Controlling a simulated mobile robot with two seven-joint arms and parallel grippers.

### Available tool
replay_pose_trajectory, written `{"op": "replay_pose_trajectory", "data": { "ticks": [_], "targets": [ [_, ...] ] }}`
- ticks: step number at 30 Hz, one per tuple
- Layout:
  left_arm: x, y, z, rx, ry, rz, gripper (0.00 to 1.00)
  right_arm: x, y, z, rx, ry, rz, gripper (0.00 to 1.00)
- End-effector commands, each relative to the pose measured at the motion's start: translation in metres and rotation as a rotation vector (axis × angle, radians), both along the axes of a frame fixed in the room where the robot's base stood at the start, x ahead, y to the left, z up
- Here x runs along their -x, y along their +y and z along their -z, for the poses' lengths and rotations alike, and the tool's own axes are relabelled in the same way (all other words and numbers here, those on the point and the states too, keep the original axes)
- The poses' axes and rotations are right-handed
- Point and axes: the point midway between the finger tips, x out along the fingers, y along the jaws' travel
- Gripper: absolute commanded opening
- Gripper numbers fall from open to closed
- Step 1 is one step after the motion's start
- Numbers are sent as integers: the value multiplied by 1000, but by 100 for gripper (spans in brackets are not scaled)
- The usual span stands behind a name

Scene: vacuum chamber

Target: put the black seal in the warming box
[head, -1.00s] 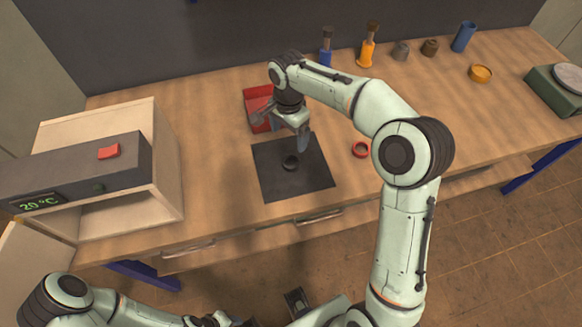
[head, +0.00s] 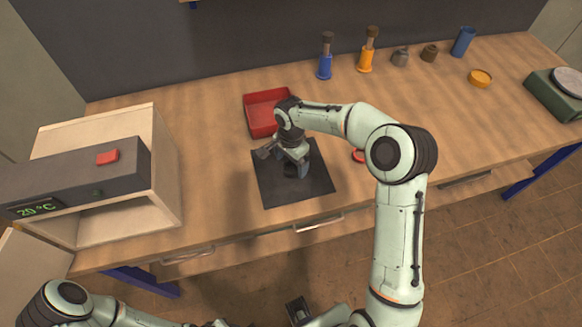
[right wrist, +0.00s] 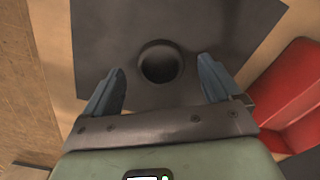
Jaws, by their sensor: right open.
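The black seal (right wrist: 160,62) is a dark ring lying on the black mat (right wrist: 105,30). In the head view the seal (head: 290,170) is partly hidden by my right gripper (head: 288,167). In the right wrist view that gripper (right wrist: 160,88) is open, and the seal shows between and just beyond its fingertips. I cannot tell how high the fingers are above the mat. The warming box (head: 165,170) stands at the left of the bench with its front open and a 20 °C display.
A red tray (head: 262,128) sits just behind the mat. A red ring (head: 358,156) lies right of the mat, partly behind my right arm. Bottles, small pots and a scale (head: 558,90) stand further right. Bench between box and mat is clear.

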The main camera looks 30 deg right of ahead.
Motion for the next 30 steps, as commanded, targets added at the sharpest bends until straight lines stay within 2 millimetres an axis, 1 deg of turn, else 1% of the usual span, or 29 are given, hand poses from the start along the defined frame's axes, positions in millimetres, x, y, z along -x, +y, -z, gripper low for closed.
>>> {"op": "replay_pose_trajectory", "data": {
  "ticks": [1, 3, 10, 11, 12, 14, 15, 16, 17, 18, 26, 30],
  "targets": [
    [0, 0, 0, 0, 0, 0, 43, 0, 0, 8, 0, 2, -1, 91],
    [0, 0, 0, 0, 0, 0, 43, 0, 0, 15, -1, 1, 0, 91],
    [0, 0, 0, 0, 0, 0, 43, 0, 0, 16, 0, -2, -1, 91],
    [0, 0, 0, 0, 0, 0, 43, 0, 0, 16, 0, -2, -1, 81],
    [0, 0, 0, 0, 0, 0, 43, 0, 0, 16, 0, -2, -1, 68],
    [0, 0, 0, 0, 0, 0, 43, 0, 0, 16, 0, -2, -1, 49],
    [0, 0, 0, 0, 0, 0, 43, 0, 0, 16, 0, -2, -1, 36],
    [0, 0, 0, 0, 0, 0, 43, 0, 0, 16, 0, -2, -1, 32],
    [0, 0, 0, 0, 0, 0, 43, 0, 0, 16, 0, -2, -1, 32],
    [0, 0, 0, 0, 0, 0, 43, 0, 0, 16, 0, -2, -1, 27],
    [0, 0, 0, 0, 0, 0, 43, 0, 0, 14, 0, -2, -1, 27],
    [0, 0, 0, 0, 0, 0, 43, -1, 0, 4, 2, -4, -1, 27]
  ]
}}
